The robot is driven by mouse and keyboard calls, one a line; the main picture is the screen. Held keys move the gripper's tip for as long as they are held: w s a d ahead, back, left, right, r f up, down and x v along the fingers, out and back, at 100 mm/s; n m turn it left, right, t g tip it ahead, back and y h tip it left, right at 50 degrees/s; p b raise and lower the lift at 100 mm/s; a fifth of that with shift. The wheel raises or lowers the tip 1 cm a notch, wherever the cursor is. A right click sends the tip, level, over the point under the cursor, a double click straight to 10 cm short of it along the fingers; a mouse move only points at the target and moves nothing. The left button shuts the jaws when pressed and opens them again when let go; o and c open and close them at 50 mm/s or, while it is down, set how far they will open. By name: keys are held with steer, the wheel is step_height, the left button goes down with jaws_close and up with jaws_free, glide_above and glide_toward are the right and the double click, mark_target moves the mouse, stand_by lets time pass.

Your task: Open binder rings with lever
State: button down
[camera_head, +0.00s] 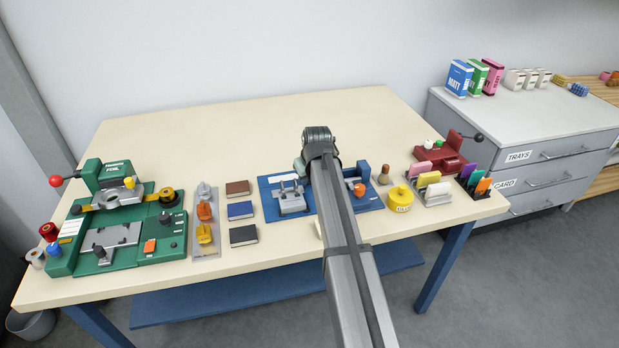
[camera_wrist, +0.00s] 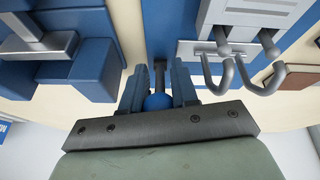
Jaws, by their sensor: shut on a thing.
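The blue binder base (camera_head: 269,200) lies on the table in front of my arm. Its metal ring unit (camera_head: 290,197) sits at its left side. In the wrist view, the curved metal rings (camera_wrist: 243,82) show at upper right; I cannot tell whether their halves meet. A lever with a dark rod and a round blue knob (camera_wrist: 158,102) stands between my fingers. My gripper (camera_wrist: 158,72) is shut on the lever knob, one blue finger on each side. In the head view my arm hides the lever and fingertips.
A blue block with a metal handle (camera_wrist: 82,62) stands close beside my fingers. Left are small books (camera_head: 241,210) and the green foil press (camera_head: 118,222). Right are a yellow glue pot (camera_head: 400,198), a card rack (camera_head: 430,187) and a red press (camera_head: 440,155). The table's back is clear.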

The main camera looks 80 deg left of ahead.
steer(key=shift+a, duration=0.1)
steer(key=shift+a+r+h, duration=0.15)
steer(key=shift+a+h, duration=0.25)
steer(key=shift+h, duration=0.4)
steer(key=shift+a+h, duration=0.4)
steer(key=shift+h, duration=0.7)
steer(key=shift+a+h, duration=0.2)
steer(key=shift+h, duration=0.55)
steer(key=shift+a+h, duration=0.15)
steer(key=shift+h, duration=0.6)
steer(key=c, duration=0.9)
jaws_free()
steer(key=shift+r, duration=0.1)
